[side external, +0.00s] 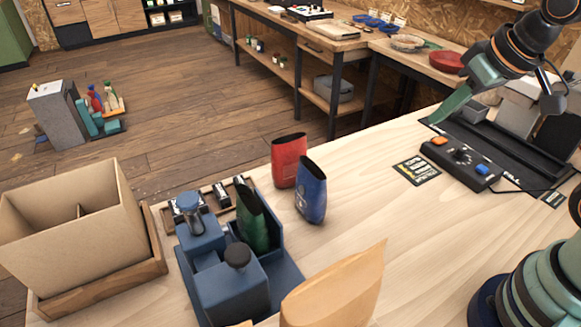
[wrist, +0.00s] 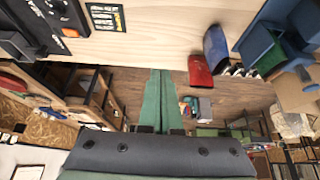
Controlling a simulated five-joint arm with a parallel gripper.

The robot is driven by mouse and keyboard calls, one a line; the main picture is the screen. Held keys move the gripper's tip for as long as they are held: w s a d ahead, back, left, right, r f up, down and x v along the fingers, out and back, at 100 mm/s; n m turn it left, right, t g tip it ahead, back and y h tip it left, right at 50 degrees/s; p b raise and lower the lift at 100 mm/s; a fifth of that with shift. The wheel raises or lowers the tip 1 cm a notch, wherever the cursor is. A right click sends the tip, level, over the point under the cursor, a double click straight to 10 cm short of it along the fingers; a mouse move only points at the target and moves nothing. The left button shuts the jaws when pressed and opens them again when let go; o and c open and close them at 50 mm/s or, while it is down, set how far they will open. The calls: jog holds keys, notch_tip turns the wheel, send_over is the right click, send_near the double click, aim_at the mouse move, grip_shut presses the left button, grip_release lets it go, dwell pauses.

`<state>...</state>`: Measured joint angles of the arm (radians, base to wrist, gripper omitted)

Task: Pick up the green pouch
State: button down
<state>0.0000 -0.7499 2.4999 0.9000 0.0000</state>
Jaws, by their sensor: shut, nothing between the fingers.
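The green pouch (side external: 252,222) stands upright, leaning a little, in a blue holder (side external: 283,262) on the light wooden table. The holder's walls hide its lower part. My gripper (side external: 434,121) is far to the right of it, above the black control box area, with its green fingers pointing down and left. In the wrist view my gripper (wrist: 161,72) shows its two fingers together with nothing between them.
A red pouch (side external: 288,161) and a blue pouch (side external: 311,190) stand just behind and right of the holder. A cardboard box (side external: 75,220) is at the left, a paper bag (side external: 335,290) in front. The table between the blue pouch and the control box (side external: 461,163) is mostly clear.

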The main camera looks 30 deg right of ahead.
jog(key=shift+c, duration=1.9)
grip_release()
